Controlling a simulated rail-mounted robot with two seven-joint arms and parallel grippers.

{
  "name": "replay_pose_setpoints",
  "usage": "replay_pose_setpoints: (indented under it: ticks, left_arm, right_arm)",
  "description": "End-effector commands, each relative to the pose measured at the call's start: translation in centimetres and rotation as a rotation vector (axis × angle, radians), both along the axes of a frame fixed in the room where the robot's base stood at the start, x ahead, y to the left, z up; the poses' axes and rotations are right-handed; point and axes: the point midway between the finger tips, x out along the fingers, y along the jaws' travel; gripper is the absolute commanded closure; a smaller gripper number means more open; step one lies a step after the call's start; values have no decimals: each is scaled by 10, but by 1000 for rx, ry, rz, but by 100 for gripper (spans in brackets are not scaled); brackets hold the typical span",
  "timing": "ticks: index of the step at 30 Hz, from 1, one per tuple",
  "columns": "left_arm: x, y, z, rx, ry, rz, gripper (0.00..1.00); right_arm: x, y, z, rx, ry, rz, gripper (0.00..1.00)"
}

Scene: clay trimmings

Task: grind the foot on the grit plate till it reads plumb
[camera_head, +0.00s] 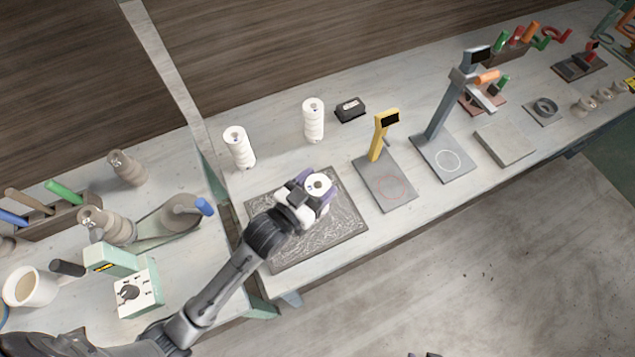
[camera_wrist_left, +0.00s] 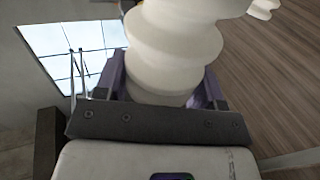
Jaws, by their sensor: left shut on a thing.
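My left gripper (camera_head: 315,190) is shut on a white ribbed clay piece (camera_head: 319,184), seen nearly end-on with a dark hole in its top. It is over the dark, crinkled grit plate (camera_head: 338,232); whether its foot touches the plate is hidden. The left wrist view shows the piece's rounded ribs (camera_wrist_left: 172,50) between the purple fingers. Two similar white pieces (camera_head: 239,147) and (camera_head: 313,120) stand upright behind the plate. Right of it stands a gauge with a yellow post (camera_head: 383,134), a dark, unreadable screen and a red ring on its base. My right gripper cannot be made out clearly.
A grey post gauge (camera_head: 441,112) with a white ring stands further right, beside a flat grey slab (camera_head: 504,143). A small black box (camera_head: 350,109) sits behind. Brown clay pots (camera_head: 127,167) and a green control box (camera_head: 137,290) are at left.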

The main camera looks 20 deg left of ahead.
Motion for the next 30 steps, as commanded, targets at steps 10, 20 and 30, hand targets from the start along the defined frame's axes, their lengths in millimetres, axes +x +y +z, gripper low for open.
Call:
replay_pose_setpoints:
  ticks: [10,20,30]
  left_arm:
    - [0,0,-3,-1,-4,0,100]
    - [0,0,-6,-1,-4,0,100]
    - [0,0,-9,-1,-4,0,100]
  right_arm:
    - [0,-2,-2,-8,0,5,57]
    - [0,-2,-3,-5,-1,4,57]
    - [0,0,-4,2,-1,-2,57]
